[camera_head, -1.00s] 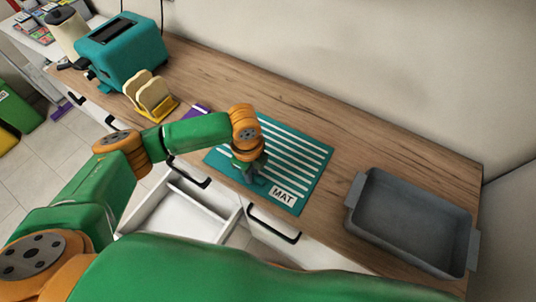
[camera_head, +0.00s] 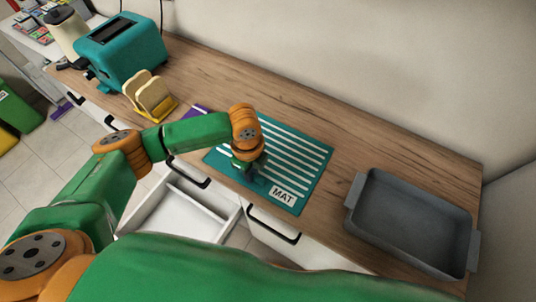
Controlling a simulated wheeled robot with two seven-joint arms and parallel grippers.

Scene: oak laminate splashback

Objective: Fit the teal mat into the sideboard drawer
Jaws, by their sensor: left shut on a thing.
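The teal mat (camera_head: 300,160) with white stripes and a "MAT" label lies flat on the wooden sideboard top, its front edge near the counter's front edge. My left gripper (camera_head: 252,180) is at the mat's front left part, shut on the mat; its fingertips are partly hidden by my wrist. The sideboard drawer (camera_head: 180,216) is pulled open below the counter, to the lower left of the mat. It is white, with a divider, and the part I see is empty. My right gripper is not in view.
A grey roasting tray (camera_head: 410,215) stands on the right of the counter (camera_head: 345,130). A yellow toast rack (camera_head: 158,108) with bread, a teal toaster (camera_head: 122,50) and a purple item (camera_head: 196,110) are to the left. Black handles (camera_head: 273,226) stick out along the front.

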